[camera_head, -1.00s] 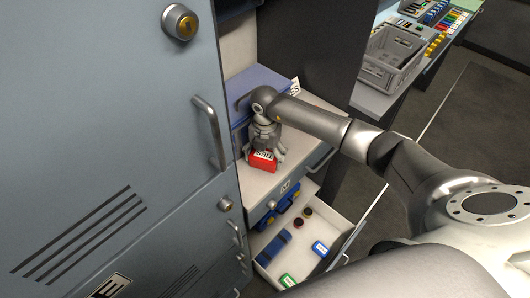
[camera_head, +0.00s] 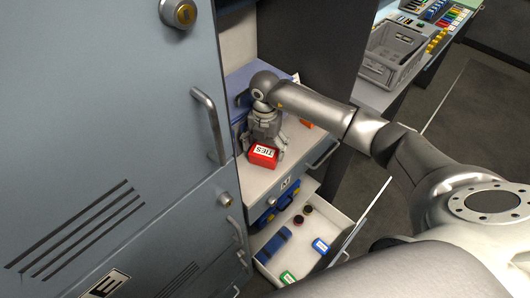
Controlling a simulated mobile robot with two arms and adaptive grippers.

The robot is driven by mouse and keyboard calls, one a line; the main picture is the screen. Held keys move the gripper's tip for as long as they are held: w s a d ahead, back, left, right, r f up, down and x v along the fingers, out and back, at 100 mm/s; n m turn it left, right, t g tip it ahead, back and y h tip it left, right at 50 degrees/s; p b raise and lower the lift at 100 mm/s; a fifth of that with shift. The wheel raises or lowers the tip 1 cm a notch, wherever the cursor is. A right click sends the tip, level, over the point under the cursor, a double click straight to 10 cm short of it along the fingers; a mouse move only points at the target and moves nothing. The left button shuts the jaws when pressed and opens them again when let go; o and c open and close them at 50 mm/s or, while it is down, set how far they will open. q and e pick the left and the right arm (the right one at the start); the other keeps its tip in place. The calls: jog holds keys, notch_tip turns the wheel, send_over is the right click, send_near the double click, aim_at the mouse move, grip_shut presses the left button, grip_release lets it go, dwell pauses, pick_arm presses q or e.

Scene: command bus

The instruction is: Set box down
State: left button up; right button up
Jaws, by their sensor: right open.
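A small red box (camera_head: 263,156) with a white label reading TIES rests on the light shelf (camera_head: 262,181) of the cabinet, near its front edge. My right gripper (camera_head: 266,146) points down at the shelf just behind and above the box. Its fingers are open, and the box lies at or between the fingertips; I cannot tell whether they touch it. My left gripper is not in view.
A blue case (camera_head: 243,85) stands at the back of the shelf, partly behind my arm. Below, an open drawer (camera_head: 331,242) holds small blue, green and dark items. A grey locker door (camera_head: 100,110) with a handle fills the left. A grey crate (camera_head: 391,56) stands at upper right.

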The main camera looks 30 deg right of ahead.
aim_at(265, 150)
notch_tip(265, 150, up, 8)
jog(key=b, duration=0.2)
jog(key=shift+b, duration=0.3)
jog(key=shift+r, duration=0.7)
jog(key=shift+d, duration=0.1)
